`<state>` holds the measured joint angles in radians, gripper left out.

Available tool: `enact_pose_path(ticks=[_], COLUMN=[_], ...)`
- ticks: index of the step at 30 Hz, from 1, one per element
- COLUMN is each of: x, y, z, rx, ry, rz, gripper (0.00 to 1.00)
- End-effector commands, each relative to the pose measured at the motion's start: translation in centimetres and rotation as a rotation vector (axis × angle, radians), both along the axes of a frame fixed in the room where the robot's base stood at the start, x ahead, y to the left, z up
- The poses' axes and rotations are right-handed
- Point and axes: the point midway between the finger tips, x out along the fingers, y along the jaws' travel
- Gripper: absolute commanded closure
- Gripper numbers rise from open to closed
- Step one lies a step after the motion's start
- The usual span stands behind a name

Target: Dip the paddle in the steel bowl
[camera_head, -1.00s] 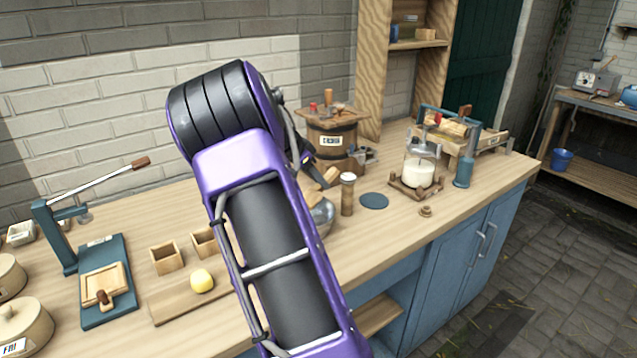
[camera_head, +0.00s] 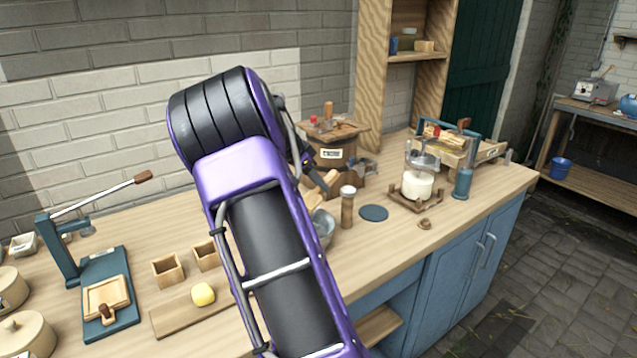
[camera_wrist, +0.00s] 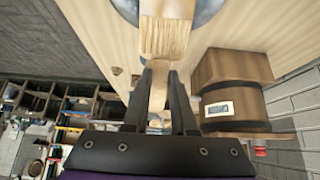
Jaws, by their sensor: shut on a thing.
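The wooden paddle (camera_wrist: 163,38) is between the two dark fingers of my gripper (camera_wrist: 160,75) in the wrist view. Its broad, pale, grained end points toward the top of the picture. The steel bowl (camera_wrist: 207,9) shows at the top edge of the wrist view, partly behind the paddle and cut off by the frame. In the head view the steel bowl (camera_head: 325,228) stands on the counter, half hidden by my arm. My gripper (camera_head: 318,182) is above and beside it, with the paddle's wood partly showing. I cannot tell whether the paddle touches the bowl.
A wooden barrel (camera_head: 330,152) stands behind the bowl. A wooden shaker (camera_head: 347,207) and a blue-grey disc (camera_head: 374,213) are to its right, then a glass churn (camera_head: 418,180). Two small wooden boxes (camera_head: 167,271) and a yellow lump on a board (camera_head: 170,316) are left.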

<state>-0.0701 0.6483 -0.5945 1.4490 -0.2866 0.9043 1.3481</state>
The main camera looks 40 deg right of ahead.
Motion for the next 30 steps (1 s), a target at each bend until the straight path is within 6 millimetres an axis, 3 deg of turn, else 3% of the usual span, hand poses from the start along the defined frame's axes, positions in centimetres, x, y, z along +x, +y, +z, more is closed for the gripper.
enact_pose_path(ticks=[11, 23, 30], x=[0.0, 0.0, 0.0], y=[0.0, 0.0, 0.0], z=[0.2, 3.8, 4.0], rx=[0.000, 0.000, 0.000], ry=[0.000, -0.001, 0.000], rz=[0.000, 0.000, 0.000], gripper=[1.00, 1.00, 1.00])
